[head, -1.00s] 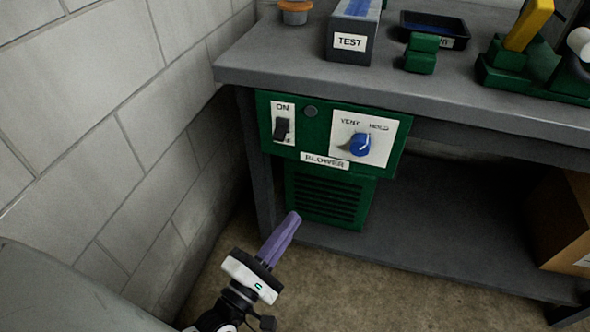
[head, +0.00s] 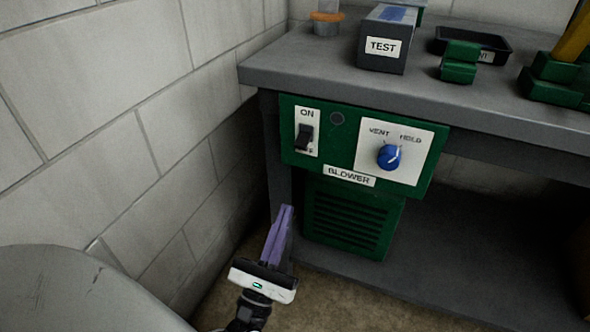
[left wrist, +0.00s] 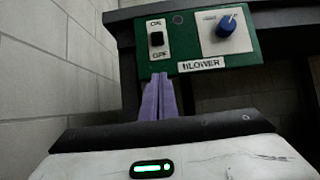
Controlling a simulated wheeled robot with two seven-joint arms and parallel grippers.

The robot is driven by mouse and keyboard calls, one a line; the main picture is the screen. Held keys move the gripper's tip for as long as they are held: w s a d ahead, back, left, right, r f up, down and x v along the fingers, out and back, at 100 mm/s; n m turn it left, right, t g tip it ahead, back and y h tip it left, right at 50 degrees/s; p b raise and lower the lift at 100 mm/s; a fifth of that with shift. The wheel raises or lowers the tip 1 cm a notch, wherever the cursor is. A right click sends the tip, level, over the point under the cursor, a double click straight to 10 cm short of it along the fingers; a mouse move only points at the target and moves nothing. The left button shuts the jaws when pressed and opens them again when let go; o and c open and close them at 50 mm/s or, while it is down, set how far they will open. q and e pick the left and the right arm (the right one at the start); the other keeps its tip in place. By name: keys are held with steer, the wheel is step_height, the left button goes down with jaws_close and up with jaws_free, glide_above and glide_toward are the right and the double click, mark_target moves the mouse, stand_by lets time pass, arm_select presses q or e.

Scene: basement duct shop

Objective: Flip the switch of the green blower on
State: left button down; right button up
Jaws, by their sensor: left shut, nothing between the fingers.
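The green blower (head: 352,178) is mounted under the front left of the workbench, with a vented lower part. Its black rocker switch (head: 304,138) sits on a white plate at the panel's left, between ON above and a partly covered OFF below. The switch also shows in the left wrist view (left wrist: 156,39), where OFF is readable. A dark round lamp (head: 337,118) is beside the plate. My left gripper (head: 285,211), with purple fingers, is shut and empty, below and in front of the panel, apart from the switch. My right gripper is not in view.
A blue knob (head: 389,157) marked VENT and HOLD is right of the switch. The grey bench top (head: 310,72) overhangs the panel and carries a TEST box (head: 384,48) and green blocks (head: 459,62). A block wall (head: 150,120) stands close on the left.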

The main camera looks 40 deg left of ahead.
mark_target(303, 140)
arm_select(q)
steer(key=x, duration=1)
steer(key=shift+r+p, duration=0.25)
steer(key=shift+p, duration=0.1)
steer(key=r, duration=0.1)
steer(key=s+r+p, duration=0.1)
steer(key=r, duration=0.1)
steer(key=shift+s+d+r, duration=0.1)
steer(key=shift+s+d, duration=0.05)
steer(key=shift+s, duration=0.1)
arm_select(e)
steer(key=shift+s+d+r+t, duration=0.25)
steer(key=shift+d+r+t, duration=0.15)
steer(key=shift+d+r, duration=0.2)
arm_select(q)
steer(key=shift+s+r+g+p, duration=0.2)
steer(key=shift+g+p, duration=0.3)
steer(key=shift+p, duration=0.7)
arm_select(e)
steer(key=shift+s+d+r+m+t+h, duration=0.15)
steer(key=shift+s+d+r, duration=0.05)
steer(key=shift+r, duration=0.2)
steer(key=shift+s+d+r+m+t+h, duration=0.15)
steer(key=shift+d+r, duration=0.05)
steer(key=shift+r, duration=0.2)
arm_select(q)
steer(key=shift+r+p, duration=0.2)
steer(key=shift+p, duration=0.45)
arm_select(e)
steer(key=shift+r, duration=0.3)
